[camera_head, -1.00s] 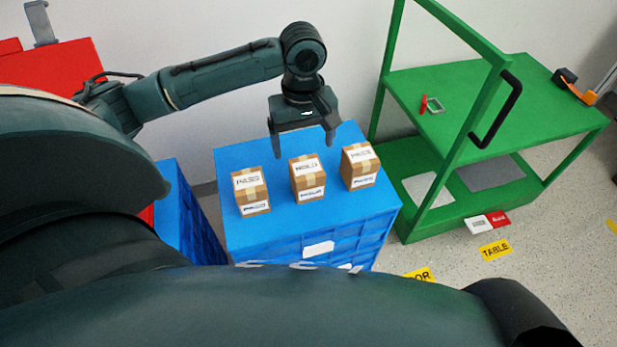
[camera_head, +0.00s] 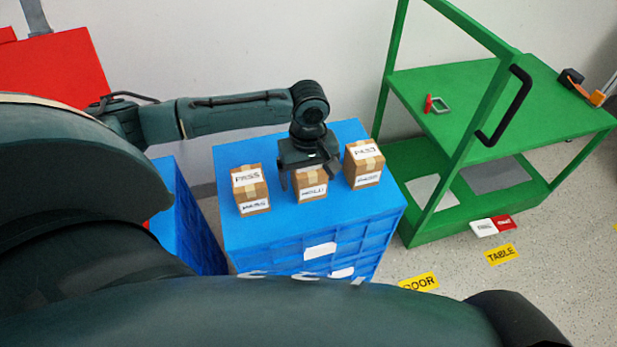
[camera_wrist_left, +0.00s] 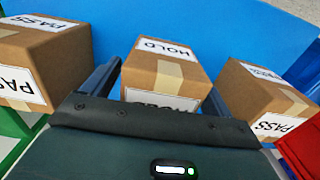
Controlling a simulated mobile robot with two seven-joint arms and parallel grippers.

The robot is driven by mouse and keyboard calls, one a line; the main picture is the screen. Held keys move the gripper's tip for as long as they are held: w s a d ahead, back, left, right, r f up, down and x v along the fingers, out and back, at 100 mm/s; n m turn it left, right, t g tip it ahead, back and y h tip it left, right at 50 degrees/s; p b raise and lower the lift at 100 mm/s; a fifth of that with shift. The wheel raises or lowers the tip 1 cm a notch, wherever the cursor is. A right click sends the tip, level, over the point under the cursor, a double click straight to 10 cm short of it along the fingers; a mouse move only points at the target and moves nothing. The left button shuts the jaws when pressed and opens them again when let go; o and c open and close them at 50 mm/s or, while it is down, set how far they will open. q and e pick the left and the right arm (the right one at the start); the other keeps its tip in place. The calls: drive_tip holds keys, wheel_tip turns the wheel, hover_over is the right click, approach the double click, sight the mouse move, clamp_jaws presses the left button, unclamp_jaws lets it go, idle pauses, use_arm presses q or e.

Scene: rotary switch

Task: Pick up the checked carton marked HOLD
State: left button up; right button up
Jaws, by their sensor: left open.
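The carton marked HOLD (camera_head: 311,186) is a brown box with white labels and pale tape, the middle one of three on the blue crate. My left gripper (camera_head: 312,182) is open above it, hiding its top in the head view. In the left wrist view the HOLD carton (camera_wrist_left: 165,70) stands between my left gripper's two fingers (camera_wrist_left: 160,85), with one finger on each side. I cannot tell whether either finger touches it. My right gripper is not in view.
A carton marked PASS (camera_head: 250,190) stands left of the HOLD carton and another PASS carton (camera_head: 363,163) stands close on its right. The blue crate (camera_head: 240,228) has free room on top in front. A green cart (camera_head: 440,225) stands to the right.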

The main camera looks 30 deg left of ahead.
use_arm(q)
drive_tip(key=shift+c, duration=0.5)
drive_tip(key=c, duration=1.1)
drive_tip(key=shift+r, duration=0.15)
